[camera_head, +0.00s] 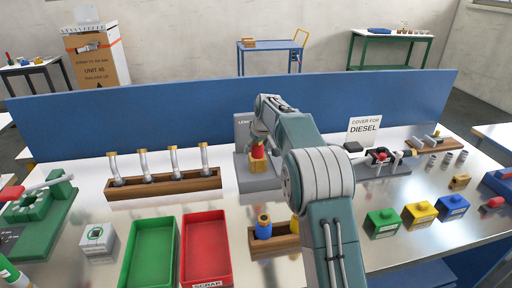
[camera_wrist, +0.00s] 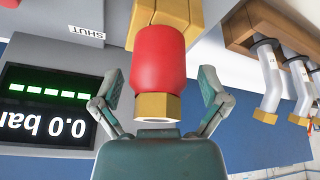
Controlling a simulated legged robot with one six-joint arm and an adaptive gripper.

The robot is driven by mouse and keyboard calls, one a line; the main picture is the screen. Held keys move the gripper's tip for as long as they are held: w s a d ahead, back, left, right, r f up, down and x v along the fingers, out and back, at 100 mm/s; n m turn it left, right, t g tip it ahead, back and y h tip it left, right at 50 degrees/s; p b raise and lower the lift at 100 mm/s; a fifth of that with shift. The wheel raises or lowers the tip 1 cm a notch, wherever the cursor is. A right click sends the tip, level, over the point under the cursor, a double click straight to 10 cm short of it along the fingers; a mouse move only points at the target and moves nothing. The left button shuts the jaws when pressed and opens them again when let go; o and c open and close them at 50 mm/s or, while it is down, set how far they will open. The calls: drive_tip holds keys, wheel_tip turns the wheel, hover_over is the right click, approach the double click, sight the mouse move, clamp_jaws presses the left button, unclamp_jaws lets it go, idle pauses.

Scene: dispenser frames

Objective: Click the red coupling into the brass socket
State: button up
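The red coupling (camera_wrist: 160,75) has a brass hex end with a hole facing my wrist camera. Its far end meets the brass socket (camera_wrist: 168,12) in line; I cannot tell whether it is latched. My gripper (camera_wrist: 160,72) has one finger on each side of the coupling, with a visible gap on both sides, so it is open and not holding it. In the head view the red coupling (camera_head: 257,152) shows at the brass block (camera_head: 258,165) on the grey stand, partly hidden by my arm.
A display (camera_wrist: 48,105) beside the socket reads 0.0 bar, with a green dashed bar and a SHUT label above. A wooden rack (camera_head: 163,186) of several hoses stands left. Green (camera_head: 128,283) and red (camera_head: 183,270) trays lie in front. A blue panel (camera_head: 200,112) stands behind.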

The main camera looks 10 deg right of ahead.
drive_tip(key=v, duration=1.2)
drive_tip(key=shift+w, duration=0.1)
drive_tip(key=s+a+r+m, duration=0.1)
drive_tip(key=s+r, duration=0.2)
drive_tip(key=s, duration=0.9)
drive_tip(key=s+r+m, duration=0.2)
drive_tip(key=s+r, duration=0.1)
drive_tip(key=s, duration=0.8)
drive_tip(key=s+f+m, duration=0.1)
drive_tip(key=s+f, duration=0.3)
drive_tip(key=s, duration=0.6)
drive_tip(key=s+f+t+h, duration=0.1)
drive_tip(key=s+f, duration=0.4)
drive_tip(key=s, duration=0.5)
drive_tip(key=shift+s+m, duration=0.15)
drive_tip(key=shift+m, duration=0.25)
